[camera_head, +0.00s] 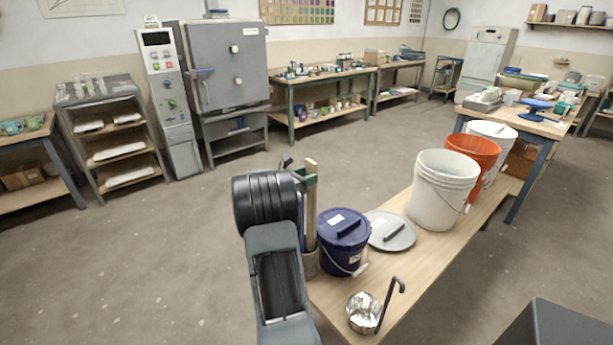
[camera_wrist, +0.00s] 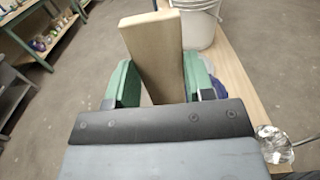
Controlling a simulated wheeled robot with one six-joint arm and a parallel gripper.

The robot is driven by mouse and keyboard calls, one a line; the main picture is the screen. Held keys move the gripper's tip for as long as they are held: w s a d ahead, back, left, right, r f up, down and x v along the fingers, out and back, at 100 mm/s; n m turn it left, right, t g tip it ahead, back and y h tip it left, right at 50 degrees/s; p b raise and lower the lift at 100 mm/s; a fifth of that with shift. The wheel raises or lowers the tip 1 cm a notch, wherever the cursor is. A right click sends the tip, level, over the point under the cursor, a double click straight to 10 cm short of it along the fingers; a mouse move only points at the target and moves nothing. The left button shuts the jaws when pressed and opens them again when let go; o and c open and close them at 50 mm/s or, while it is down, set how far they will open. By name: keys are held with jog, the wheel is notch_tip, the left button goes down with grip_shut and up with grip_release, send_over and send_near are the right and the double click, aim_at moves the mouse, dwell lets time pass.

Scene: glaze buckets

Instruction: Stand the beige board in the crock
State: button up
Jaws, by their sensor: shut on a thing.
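The beige board (camera_wrist: 153,55) stands between the green fingers of my gripper (camera_wrist: 161,80) in the wrist view, with a finger against each side. In the head view my gripper (camera_head: 305,178) is shut on the board near its top (camera_head: 311,164). The board hangs about upright above the crock (camera_head: 311,266), a grey-brown pot at the table's left edge. My arm hides much of the crock. I cannot tell whether the board's lower end is inside it. Dark upright sticks show beside the board.
A navy lidded bucket (camera_head: 343,252) stands close right of the crock. A grey lid (camera_head: 402,238), a large white bucket (camera_head: 436,200), an orange bucket (camera_head: 474,150) and another white bucket (camera_head: 493,131) stand farther along the table. A metal ladle (camera_head: 363,312) lies in front.

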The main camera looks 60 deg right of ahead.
jog(key=shift+f+b, duration=0.8)
jog(key=shift+f, duration=0.45)
jog(key=o, duration=1.2)
jog(key=shift+c, duration=0.4)
jog(key=s+a+f+m+t+y, duration=0.1)
jog(key=a+m+t+y, duration=0.4)
jog(key=a, duration=1.5)
jog(key=s+a+f+m+t+y, duration=0.15)
jog(key=a+m+y, duration=0.65)
jog(key=a, duration=1.2)
jog(key=w+d+r+n+g+h, duration=0.1)
jog(key=d+n+g+h, duration=0.35)
jog(key=d, duration=1.55)
jog(key=w+d+r+n+g+h, duration=0.15)
jog(key=d+n+h, duration=0.65)
jog(key=d, duration=1.1)
jog(key=v, duration=0.9)
jog(key=shift+w+f, duration=0.2)
jog(key=shift+w, duration=0.05)
